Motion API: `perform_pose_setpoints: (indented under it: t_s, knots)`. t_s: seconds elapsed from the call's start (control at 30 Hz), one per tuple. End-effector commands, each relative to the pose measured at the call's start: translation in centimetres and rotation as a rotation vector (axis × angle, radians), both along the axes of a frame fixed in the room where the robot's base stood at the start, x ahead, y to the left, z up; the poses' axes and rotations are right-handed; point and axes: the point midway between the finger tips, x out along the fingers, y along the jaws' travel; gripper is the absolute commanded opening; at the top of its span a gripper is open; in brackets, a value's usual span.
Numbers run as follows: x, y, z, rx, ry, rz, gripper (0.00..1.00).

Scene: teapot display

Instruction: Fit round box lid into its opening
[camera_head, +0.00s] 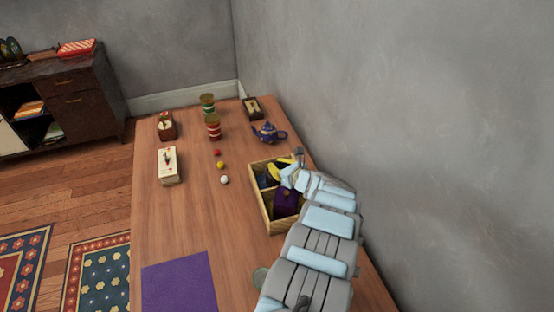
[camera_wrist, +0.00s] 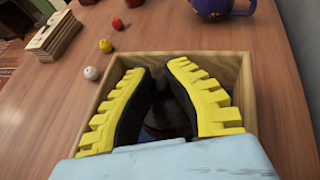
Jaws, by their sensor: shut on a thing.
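My gripper (camera_wrist: 158,80) reaches down into a wooden tray (camera_wrist: 245,75), its yellow-and-black fingers below the rim. It is shut on a dark thing (camera_wrist: 168,118), mostly hidden between the fingers; I cannot tell whether this is the round lid. In the head view the yellow fingers of my gripper (camera_head: 282,166) show over the far part of the tray (camera_head: 258,213). Two round containers with red and green bands, a nearer one (camera_head: 213,127) and a farther one (camera_head: 207,104), stand at the back of the table. I cannot make out which opening belongs to the lid.
A purple box (camera_head: 287,202) sits in the tray's near compartment. A blue teapot (camera_head: 267,132) stands behind the tray. Red (camera_head: 217,152), yellow (camera_head: 221,165) and white (camera_head: 224,180) balls lie left of it. A purple mat (camera_head: 180,284) lies in front; the wall is close on the right.

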Motion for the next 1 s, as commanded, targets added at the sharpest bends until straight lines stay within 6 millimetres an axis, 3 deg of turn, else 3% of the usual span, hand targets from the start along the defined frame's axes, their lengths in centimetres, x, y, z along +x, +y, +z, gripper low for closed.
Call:
perform_pose_setpoints:
  t_s: [0.03,0.33,0.37,0.4,0.43,1.0]
  knots:
    - [-1.0,0.2,-1.9,-0.008,0.026,0.007,0.00]
    - [-1.0,0.2,-2.1,-0.008,0.028,0.007,0.00]
    - [-1.0,0.2,-2.1,-0.008,0.028,0.007,0.22]
    - [-1.0,0.2,-2.1,-0.008,0.028,0.007,0.33]
    - [-1.0,0.2,-2.1,-0.008,0.028,0.007,0.39]
    - [-1.5,-0.9,-1.1,-0.010,0.022,0.002,0.39]
